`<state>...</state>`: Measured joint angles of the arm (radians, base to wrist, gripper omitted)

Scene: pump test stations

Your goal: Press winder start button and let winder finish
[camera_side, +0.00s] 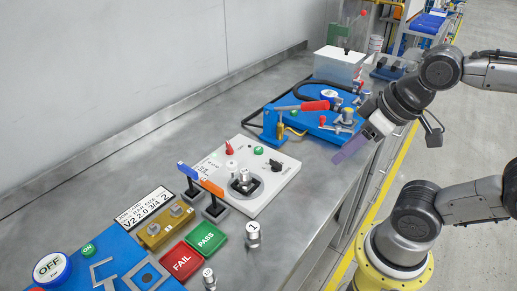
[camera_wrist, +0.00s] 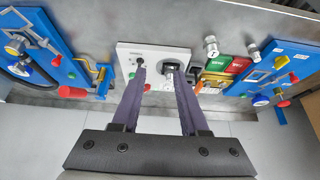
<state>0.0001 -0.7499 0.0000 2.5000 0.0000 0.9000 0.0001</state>
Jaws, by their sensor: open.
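A white station panel (camera_side: 262,195) lies on the steel bench and may be the winder; its label is too small to read. It carries a green button (camera_side: 258,150), a black knob (camera_side: 276,165), a red pointed part (camera_side: 228,148) and a black square mount with a metal post (camera_side: 244,181). In the wrist view the panel (camera_wrist: 128,50) is ahead of the fingers, with its green button (camera_wrist: 131,75) beside the left fingertip. My gripper (camera_side: 340,157) is open and empty, above the bench's front edge, to the right of the panel and apart from it. The purple fingers (camera_wrist: 160,72) partly cover the panel.
Green PASS (camera_side: 206,237) and red FAIL (camera_side: 181,260) pads, small metal cylinders (camera_side: 252,232) and two uprights (camera_side: 213,205) are near the panel's left. A wall runs along the back.

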